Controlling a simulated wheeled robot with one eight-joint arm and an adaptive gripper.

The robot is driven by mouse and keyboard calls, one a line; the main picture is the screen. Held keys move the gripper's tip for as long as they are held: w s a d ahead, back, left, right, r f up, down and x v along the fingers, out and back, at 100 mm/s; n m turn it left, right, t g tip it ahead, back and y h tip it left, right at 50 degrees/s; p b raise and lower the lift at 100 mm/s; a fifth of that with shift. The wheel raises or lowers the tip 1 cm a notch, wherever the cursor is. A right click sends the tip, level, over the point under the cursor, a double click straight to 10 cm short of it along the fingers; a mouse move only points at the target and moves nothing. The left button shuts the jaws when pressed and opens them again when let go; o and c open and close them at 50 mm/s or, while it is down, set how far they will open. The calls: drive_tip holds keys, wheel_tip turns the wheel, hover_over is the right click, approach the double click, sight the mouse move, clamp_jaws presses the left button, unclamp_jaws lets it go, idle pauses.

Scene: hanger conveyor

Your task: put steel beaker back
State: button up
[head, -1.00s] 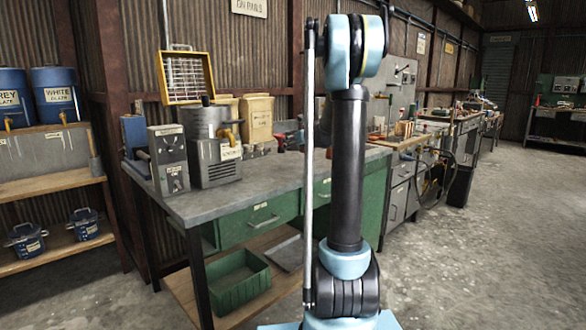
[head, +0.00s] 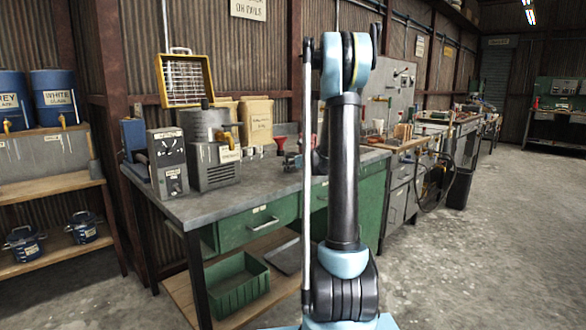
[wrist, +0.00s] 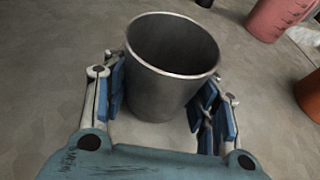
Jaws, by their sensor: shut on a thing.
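The steel beaker (wrist: 165,85) is an open-topped, dull grey metal cup in the wrist view. It looks empty inside. My gripper (wrist: 168,100) has its blue finger pads on the left and right sides of the beaker and is shut on it. A grey surface lies beneath; whether the beaker touches it I cannot tell. In the head view the beaker is not clearly visible, and my arm's upright links block part of the bench.
The grey workbench (head: 240,195) bears a grey control box (head: 168,162), a metal pot with a tap (head: 208,135) and tan boxes (head: 257,122). A pink vessel (wrist: 275,18) and an orange-brown object (wrist: 309,96) stand right of the beaker. Bare surface lies left of it.

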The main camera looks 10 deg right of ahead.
drive_tip(key=o, duration=1.2)
drive_tip(key=shift+o, duration=0.2)
drive_tip(key=v, duration=1.2)
drive_tip(key=shift+w+d, duration=0.1)
drive_tip(key=s+a+f+n+g, duration=0.35)
drive_tip(key=s+n, duration=0.45)
drive_tip(key=s, duration=0.3)
drive_tip(key=s+a+f+n+g, duration=0.2)
drive_tip(key=s+a+n, duration=0.4)
drive_tip(key=s, duration=0.4)
drive_tip(key=s+d+f+n+g+h, duration=0.2)
drive_tip(key=s+f+n, duration=0.3)
drive_tip(key=s+n, duration=0.4)
drive_tip(key=s+d+f+n+g+h, duration=0.3)
drive_tip(key=s+f+n, duration=0.3)
drive_tip(key=s, duration=1)
drive_tip(key=n, duration=0.2)
drive_tip(key=shift+d+f+n, duration=0.15)
drive_tip(key=shift+n, duration=0.25)
